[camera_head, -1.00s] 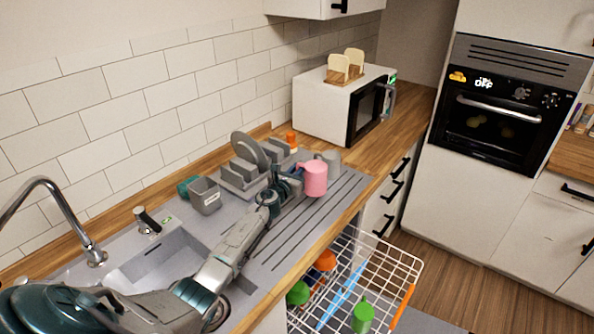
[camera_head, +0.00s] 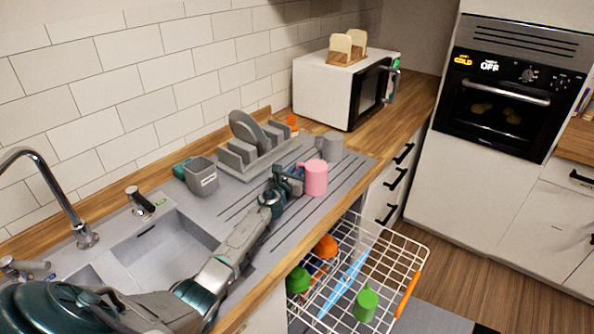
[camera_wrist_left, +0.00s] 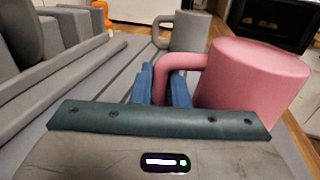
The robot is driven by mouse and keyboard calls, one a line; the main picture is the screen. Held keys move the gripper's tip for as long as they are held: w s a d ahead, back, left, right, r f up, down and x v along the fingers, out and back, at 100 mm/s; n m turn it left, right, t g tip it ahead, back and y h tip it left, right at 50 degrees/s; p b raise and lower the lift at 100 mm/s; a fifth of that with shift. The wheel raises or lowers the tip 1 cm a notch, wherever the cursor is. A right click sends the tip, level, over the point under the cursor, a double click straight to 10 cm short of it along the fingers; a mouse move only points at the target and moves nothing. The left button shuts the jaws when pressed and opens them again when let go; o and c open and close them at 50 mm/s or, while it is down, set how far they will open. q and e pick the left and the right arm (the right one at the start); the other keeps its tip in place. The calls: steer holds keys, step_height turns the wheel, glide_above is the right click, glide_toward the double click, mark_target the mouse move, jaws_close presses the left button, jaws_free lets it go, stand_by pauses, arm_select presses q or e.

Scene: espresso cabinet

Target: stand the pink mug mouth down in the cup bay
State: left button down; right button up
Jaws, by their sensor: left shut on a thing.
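The pink mug (camera_head: 315,179) is over the grey ribbed drainboard (camera_head: 290,214), near its front right edge. In the left wrist view the pink mug (camera_wrist_left: 252,82) shows a closed, flat face on top, so its mouth points down. My left gripper (camera_head: 288,180) is shut on its handle; the blue fingers (camera_wrist_left: 168,88) pinch the handle from the left. Whether the mug's rim touches the board is hidden. A grey mug (camera_head: 329,146) stands just behind it on the drainboard, apart from it. I cannot make out a marked cup bay. My right gripper is not in view.
A grey dish rack (camera_head: 237,159) with a plate stands behind my left arm, a grey caddy (camera_head: 201,177) beside it. A white wire basket (camera_head: 401,251) with green and orange cups is pulled out below the counter. A microwave (camera_head: 340,88) stands at the back.

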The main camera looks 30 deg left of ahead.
arm_select(q)
steer(key=c, duration=1.3)
jaws_free()
steer(key=shift+c, duration=0.2)
steer(key=shift+r, duration=0.1)
